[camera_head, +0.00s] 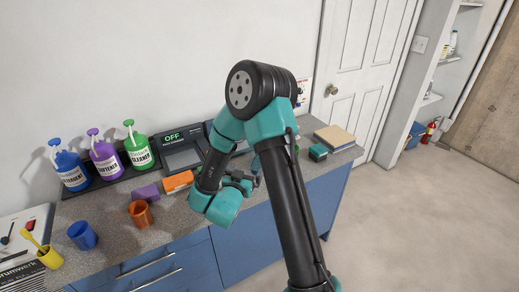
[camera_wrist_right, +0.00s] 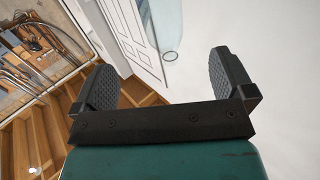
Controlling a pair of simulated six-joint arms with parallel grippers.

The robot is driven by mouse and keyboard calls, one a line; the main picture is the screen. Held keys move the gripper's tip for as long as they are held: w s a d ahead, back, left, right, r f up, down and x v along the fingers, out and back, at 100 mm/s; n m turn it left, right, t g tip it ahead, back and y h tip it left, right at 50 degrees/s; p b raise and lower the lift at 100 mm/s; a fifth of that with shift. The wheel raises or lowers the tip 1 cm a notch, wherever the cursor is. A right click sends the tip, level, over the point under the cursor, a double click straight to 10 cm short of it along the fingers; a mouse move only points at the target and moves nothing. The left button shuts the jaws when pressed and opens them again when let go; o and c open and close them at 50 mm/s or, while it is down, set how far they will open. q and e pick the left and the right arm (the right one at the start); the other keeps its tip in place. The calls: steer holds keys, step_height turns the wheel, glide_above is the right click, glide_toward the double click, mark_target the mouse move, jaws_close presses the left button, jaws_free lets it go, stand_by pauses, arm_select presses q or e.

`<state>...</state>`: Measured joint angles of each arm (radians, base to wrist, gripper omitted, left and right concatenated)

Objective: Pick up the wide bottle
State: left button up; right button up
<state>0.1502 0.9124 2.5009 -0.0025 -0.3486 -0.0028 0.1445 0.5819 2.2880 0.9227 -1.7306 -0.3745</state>
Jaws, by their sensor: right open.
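Three pump bottles stand in a row at the left back of the counter: a blue one (camera_head: 70,171), a purple one (camera_head: 104,158) and a green one (camera_head: 138,151). They look alike in width, and I cannot tell which is the wide bottle. My right gripper (camera_head: 246,180) is over the counter, right of the bottles and apart from them, partly hidden by my own arm. In the right wrist view its two fingers (camera_wrist_right: 168,82) are spread with nothing between them. My left gripper is not in view.
On the grey counter are an orange cup (camera_head: 141,213), a blue cup (camera_head: 82,235), a yellow cup (camera_head: 50,258), an orange block (camera_head: 178,181), a purple block (camera_head: 146,192) and a device reading OFF (camera_head: 181,153). A tan book-like block (camera_head: 334,137) lies at the right end.

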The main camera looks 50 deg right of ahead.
steer(key=x, duration=0.9)
steer(key=x, duration=0.5)
steer(key=shift+w, duration=0.2)
stand_by(0.3)
steer(key=c, duration=1.2)
steer(key=shift+r, duration=0.2)
